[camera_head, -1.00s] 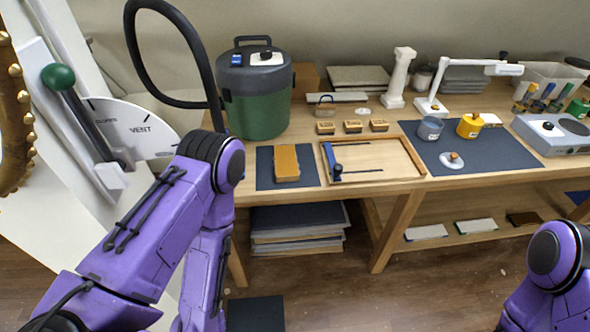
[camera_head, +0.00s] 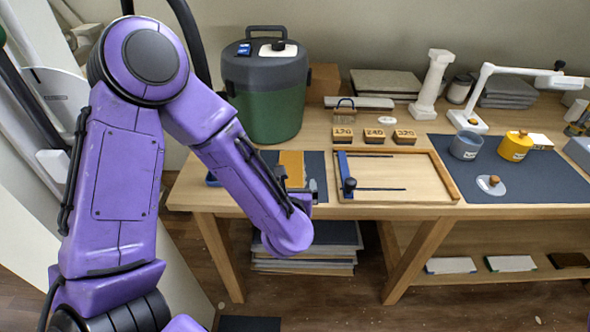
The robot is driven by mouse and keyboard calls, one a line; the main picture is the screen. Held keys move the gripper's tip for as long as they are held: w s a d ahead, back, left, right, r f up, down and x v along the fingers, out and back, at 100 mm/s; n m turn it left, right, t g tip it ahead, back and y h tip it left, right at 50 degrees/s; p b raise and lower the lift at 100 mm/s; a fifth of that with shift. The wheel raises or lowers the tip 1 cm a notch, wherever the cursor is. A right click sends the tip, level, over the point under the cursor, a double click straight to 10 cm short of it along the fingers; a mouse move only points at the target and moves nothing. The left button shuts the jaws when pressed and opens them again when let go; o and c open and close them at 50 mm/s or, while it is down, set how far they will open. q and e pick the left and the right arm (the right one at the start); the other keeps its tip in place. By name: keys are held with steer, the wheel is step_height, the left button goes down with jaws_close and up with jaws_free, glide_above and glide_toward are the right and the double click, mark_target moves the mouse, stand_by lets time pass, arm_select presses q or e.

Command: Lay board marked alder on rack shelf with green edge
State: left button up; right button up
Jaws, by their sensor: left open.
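An orange-tan board (camera_head: 291,164) lies on the dark mat (camera_head: 316,164) on the bench, left of a wooden frame; my arm covers its near part and I cannot read any marking. My left gripper (camera_head: 311,188) is mostly hidden behind my wrist, close to the board's near right side; its fingers are not clear, and I cannot tell whether it touches the board. It is open. Under the bench at the right, a low shelf (camera_head: 470,278) carries white pieces (camera_head: 511,263) and a dark brown one (camera_head: 569,260); a thin green edge seems to show there. My right gripper is out of view.
A green canister (camera_head: 266,105) stands behind the board. Right of it are small numbered blocks (camera_head: 374,136) and the wooden frame (camera_head: 400,200) with a blue slider. A blue-grey mug (camera_head: 466,146) and yellow pot (camera_head: 515,146) stand farther right. Stacked sheets (camera_head: 310,262) lie below.

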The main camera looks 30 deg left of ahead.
mark_target(291, 171)
arm_select(q)
steer(key=x, duration=0.6)
steer(key=shift+d+f+p, duration=0.15)
steer(key=shift+f+p, duration=0.15)
steer(key=shift+p, duration=0.05)
steer(key=shift+w+a+p, duration=0.65)
steer(key=shift+a+p, duration=0.15)
steer(key=shift+x, duration=1.15)
steer(key=shift+w+a+f, duration=0.15)
steer(key=shift+w+f, duration=0.05)
steer(key=shift+f, duration=0.15)
steer(key=shift+s+r, duration=0.1)
steer(key=shift+s, duration=0.05)
steer(key=c, duration=1.1)
steer(key=shift+o, duration=0.2)
steer(key=shift+r, duration=1.55)
steer(key=s+r, duration=0.1)
steer(key=s+d+r, duration=0.1)
steer(key=r, duration=0.1)
steer(key=s+d+r, duration=0.1)
steer(key=r, duration=0.1)
steer(key=shift+s+d+r+b, duration=0.15)
steer(key=shift+s+d+b, duration=0.05)
steer(key=shift+s+b, duration=0.15)
steer(key=p+v, duration=1)
steer(key=shift+r, duration=0.4)
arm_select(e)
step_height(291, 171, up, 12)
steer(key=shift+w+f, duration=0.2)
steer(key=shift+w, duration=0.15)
